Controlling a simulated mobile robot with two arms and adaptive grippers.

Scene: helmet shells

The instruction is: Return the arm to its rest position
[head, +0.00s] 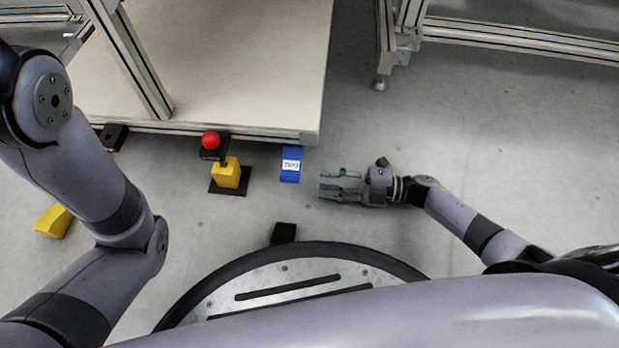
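My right arm comes in from the right edge, and its gripper (323,182) hangs over the grey floor with its fingers pointing left. Its fingers stand apart with a gap between them, and nothing shows in that gap. My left arm is bent at the left side of the view, and its gripper is out of the picture. No helmet shell is in view.
A yellow piece (54,220) lies left. Another metal frame (520,38) stands upper right. Floor between is clear.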

